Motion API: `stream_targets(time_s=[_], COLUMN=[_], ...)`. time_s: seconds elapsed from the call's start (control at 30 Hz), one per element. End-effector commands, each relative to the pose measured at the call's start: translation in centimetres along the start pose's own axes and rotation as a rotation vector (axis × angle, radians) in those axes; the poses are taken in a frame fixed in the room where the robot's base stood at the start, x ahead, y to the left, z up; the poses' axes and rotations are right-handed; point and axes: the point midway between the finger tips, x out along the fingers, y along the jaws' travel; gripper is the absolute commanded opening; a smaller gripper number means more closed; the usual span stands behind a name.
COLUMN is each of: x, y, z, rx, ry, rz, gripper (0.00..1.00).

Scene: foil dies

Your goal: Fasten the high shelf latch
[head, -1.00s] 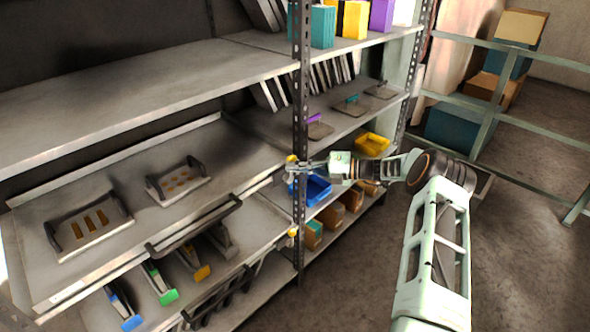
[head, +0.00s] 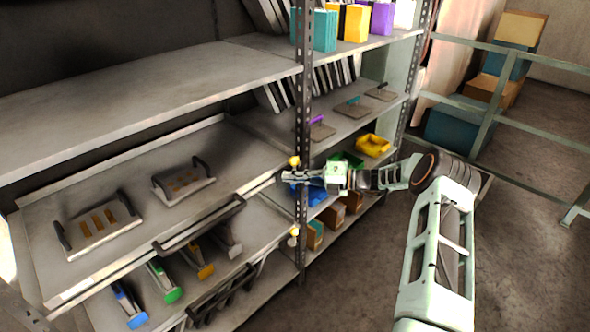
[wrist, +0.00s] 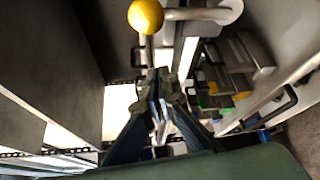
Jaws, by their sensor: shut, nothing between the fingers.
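The latch at the shelf post appears as a yellow ball knob (head: 293,161) at the level of the pull-out shelf (head: 235,150). In the wrist view the yellow knob (wrist: 146,16) is large at the top, on a thin stem beside a pale rod. My gripper (head: 286,178) is just below this knob at the post, pointing left. In the wrist view its fingers (wrist: 160,84) are together, empty, and lie below the knob in the picture. Whether they touch the stem cannot be told. A second yellow knob (head: 294,232) is lower on the same post.
The perforated post (head: 304,110) is close to my gripper. Trays with handles (head: 97,228) sit on the pull-out shelf, which has a dark front handle (head: 200,226). Blue (head: 318,195) and yellow (head: 372,145) bins stand right of the post. A rail (head: 510,120) runs at right.

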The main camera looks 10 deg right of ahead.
Motion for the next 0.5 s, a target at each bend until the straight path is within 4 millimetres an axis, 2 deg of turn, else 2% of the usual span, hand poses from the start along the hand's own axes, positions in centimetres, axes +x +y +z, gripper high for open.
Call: stream_targets(time_s=[0.03, 0.2, 0.3, 0.5], x=[-2.1, -5.8, -7.5, -9.4], y=[-0.4, -0.5, -0.6, -0.6], z=[0.5, 0.3, 0.3, 0.2], rx=[-0.004, -0.004, -0.004, -0.004], ry=[-0.013, -0.010, -0.008, -0.007], rz=[-0.007, -0.006, -0.005, -0.005], gripper=[0.00, 0.00, 0.00, 0.00])
